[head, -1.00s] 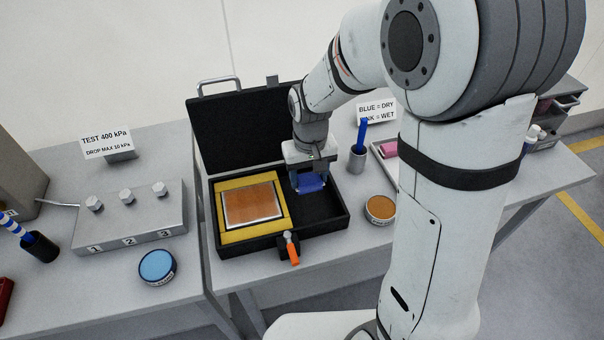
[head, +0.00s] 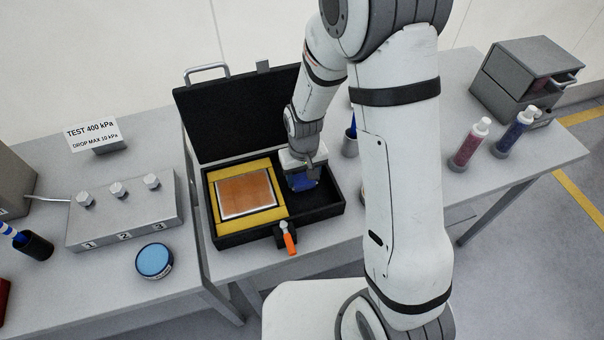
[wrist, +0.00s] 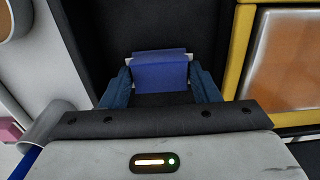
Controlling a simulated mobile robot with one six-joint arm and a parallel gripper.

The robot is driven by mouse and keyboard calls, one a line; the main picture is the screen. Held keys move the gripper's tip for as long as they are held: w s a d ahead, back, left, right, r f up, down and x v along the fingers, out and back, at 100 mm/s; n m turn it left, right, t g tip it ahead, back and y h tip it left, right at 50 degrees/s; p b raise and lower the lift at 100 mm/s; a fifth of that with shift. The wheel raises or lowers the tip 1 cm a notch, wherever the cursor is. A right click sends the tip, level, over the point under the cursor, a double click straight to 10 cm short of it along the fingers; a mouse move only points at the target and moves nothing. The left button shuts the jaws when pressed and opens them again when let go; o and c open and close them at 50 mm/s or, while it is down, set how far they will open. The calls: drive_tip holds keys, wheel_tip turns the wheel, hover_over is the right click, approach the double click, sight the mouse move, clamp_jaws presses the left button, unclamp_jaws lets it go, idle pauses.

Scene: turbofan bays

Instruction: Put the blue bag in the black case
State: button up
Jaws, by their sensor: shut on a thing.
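The black case (head: 270,231) stands open on the bench, its lid (head: 240,115) raised at the back. A yellow-framed orange panel (head: 246,191) fills its left part; the right compartment (head: 322,198) is dark and otherwise empty. My gripper (head: 303,184) is over the right compartment, shut on the blue bag (head: 303,182). In the wrist view the blue bag (wrist: 160,72) sits between the two blue fingers of my gripper (wrist: 161,88), with the dark compartment around it. I cannot tell whether the bag touches the compartment floor.
A blue round tin (head: 154,261) and a numbered grey block (head: 125,213) are to the left. Red (head: 468,146) and blue (head: 514,135) bottles and a grey drawer box (head: 525,80) are at the right. My arm hides the bench's middle.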

sight(303, 179)
drive_tip(key=shift+s, duration=0.1)
drive_tip(key=shift+f, duration=0.2)
drive_tip(key=o, duration=1)
drive_tip(key=shift+r, duration=0.15)
wheel_tip(303, 179, up, 12)
drive_tip(key=f+b, duration=0.1)
drive_tip(key=s+d+r+m+t, duration=0.1)
drive_tip(key=s+d+r, duration=0.3)
drive_tip(key=s, duration=0.1)
drive_tip(key=s+d+r+m+t, duration=0.1)
drive_tip(key=s+d+r, duration=0.3)
drive_tip(key=s+d+r+m+t, duration=0.1)
drive_tip(key=s+d+r, duration=0.3)
drive_tip(key=s+r, duration=0.1)
drive_tip(key=shift+s+d+t, duration=0.25)
drive_tip(key=shift+s+t, duration=0.05)
